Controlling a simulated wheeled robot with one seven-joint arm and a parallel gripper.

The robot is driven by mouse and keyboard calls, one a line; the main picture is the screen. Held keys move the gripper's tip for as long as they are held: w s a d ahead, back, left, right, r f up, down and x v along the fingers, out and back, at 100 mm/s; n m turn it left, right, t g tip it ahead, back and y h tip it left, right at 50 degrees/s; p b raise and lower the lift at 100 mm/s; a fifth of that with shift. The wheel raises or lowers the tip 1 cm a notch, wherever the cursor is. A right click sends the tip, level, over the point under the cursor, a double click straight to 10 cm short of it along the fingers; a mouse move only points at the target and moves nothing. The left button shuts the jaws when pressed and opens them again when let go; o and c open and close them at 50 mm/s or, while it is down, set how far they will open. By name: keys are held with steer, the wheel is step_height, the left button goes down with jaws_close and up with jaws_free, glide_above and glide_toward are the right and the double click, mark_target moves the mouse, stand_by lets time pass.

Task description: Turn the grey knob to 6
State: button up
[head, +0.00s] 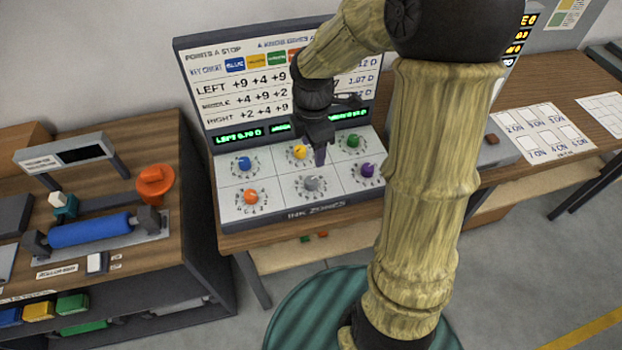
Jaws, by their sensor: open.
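The grey knob (312,183) sits in the middle of the front row on the sloped ink zones panel (290,214). A dial of small marks surrounds it; the marks and its pointer are too small to read. My gripper (320,155) is open above the panel, just above and behind the grey knob in the picture, and appears apart from it. Blue (244,162), yellow (300,152) and green (353,141) knobs form the back row. Orange (250,196) and purple (367,170) knobs flank the grey one.
A chart board (222,90) with green displays stands behind the panel, partly hidden by my arm. A left bench holds a blue roller (90,230) and an orange knob-like part (154,183). A right table carries printed sheets (530,133).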

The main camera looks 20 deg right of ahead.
mark_target(311, 180)
steer(key=w+n, duration=0.1)
steer(key=n, duration=0.1)
steer(key=w+n, duration=0.1)
steer(key=n, duration=0.2)
steer(key=w+n, duration=0.2)
steer(key=shift+d+g+b, duration=0.3)
step_height(311, 180, down, 18)
steer(key=shift+r, duration=0.25)
steer(key=c, duration=1)
